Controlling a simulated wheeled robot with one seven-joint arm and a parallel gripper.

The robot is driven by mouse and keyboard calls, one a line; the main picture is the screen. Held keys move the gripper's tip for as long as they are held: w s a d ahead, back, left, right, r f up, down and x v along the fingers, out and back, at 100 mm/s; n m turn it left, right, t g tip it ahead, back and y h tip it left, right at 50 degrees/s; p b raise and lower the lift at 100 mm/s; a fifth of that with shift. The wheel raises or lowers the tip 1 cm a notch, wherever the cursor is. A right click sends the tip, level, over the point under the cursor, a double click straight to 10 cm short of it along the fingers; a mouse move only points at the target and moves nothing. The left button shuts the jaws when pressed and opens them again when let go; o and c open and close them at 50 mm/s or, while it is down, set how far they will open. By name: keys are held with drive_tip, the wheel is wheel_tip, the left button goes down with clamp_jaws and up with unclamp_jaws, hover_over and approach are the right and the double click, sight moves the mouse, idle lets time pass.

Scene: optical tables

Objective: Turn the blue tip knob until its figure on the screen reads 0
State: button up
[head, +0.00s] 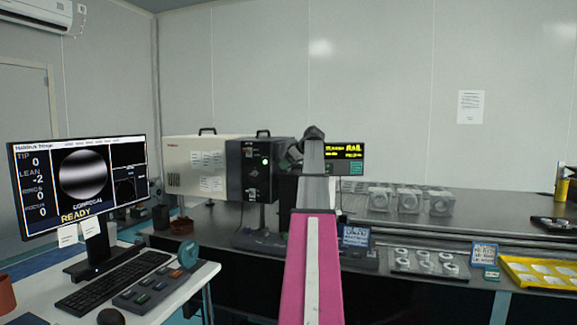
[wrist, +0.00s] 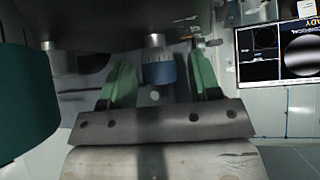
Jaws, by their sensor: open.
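The monitor (head: 77,185) stands on the left desk in the head view. Its screen reads TIP 0, LEAN -2 and READY, with blurred fringes in a round picture. Part of the screen also shows turned over in the wrist view (wrist: 275,55). A blue knob (wrist: 158,73) hangs on a metal shaft under a dark body in the wrist view. My gripper (wrist: 160,68) is open, with one green finger on each side of the blue knob and gaps visible between. In the head view my arm hides the gripper and the knob.
A large dark teal cylinder (wrist: 25,100) is close at the left of the wrist view. A dark instrument box (head: 253,170) and a white one (head: 195,165) stand on the optical table. The desk holds a keyboard (head: 115,280) and a button panel (head: 155,285).

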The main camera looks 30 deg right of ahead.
drive_tip(key=shift+r, duration=0.1)
drive_tip(key=v, duration=1)
drive_tip(key=shift+s+d+r, duration=0.2)
drive_tip(key=shift+s, duration=0.05)
